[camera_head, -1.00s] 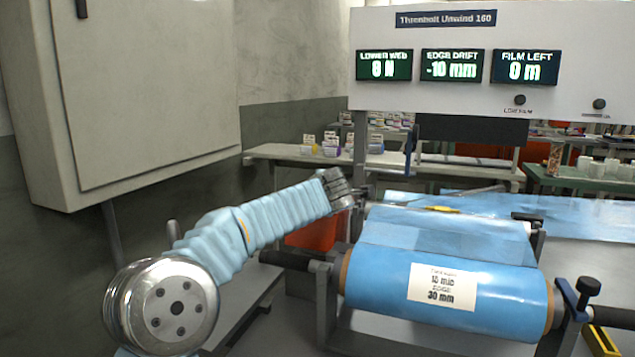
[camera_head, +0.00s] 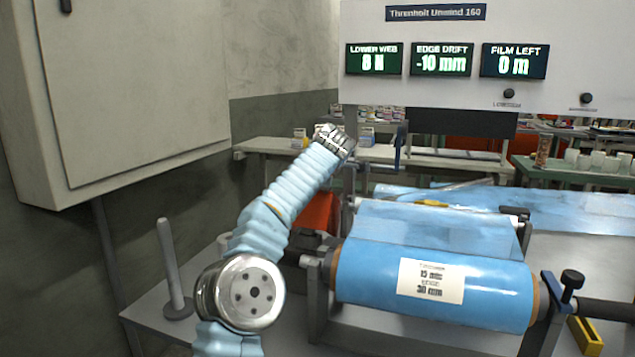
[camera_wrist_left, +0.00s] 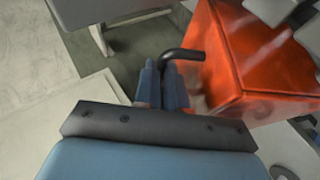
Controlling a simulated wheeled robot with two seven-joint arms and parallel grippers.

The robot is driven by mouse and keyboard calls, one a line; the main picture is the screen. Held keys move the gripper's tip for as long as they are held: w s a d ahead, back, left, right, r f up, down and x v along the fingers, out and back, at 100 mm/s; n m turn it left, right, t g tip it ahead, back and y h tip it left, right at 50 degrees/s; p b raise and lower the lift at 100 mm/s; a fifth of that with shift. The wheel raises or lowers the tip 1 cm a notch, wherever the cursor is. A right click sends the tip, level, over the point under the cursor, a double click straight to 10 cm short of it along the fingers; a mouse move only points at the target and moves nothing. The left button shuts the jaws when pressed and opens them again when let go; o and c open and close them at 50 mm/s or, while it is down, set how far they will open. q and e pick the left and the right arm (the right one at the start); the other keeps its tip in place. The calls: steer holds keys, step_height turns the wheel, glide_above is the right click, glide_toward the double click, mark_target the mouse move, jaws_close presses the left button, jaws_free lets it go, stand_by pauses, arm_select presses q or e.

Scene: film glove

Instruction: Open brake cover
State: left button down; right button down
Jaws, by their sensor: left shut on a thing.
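My left arm reaches in from the left, and its gripper (camera_head: 336,138) is raised beside the left end of the unwind stand. In the left wrist view its fingers (camera_wrist_left: 163,84) are closed at the end of a black bent handle (camera_wrist_left: 184,55). An orange surface also shows behind my forearm in the head view (camera_head: 318,212). My right gripper is out of view.
A blue film roll (camera_head: 430,290) with a white label sits in the stand in front. Blue film spreads behind it. An upright grey post (camera_head: 170,265) stands at left near a large cabinet (camera_head: 130,90). A display panel (camera_head: 440,25) hangs above.

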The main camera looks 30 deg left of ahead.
arm_select(q)
steer(key=shift+r, duration=0.15)
steer(key=c, duration=1.2)
jaws_free()
steer(key=v, duration=1.3)
steer(key=shift+s+d+r, duration=0.1)
steer(key=shift+s+d, duration=0.2)
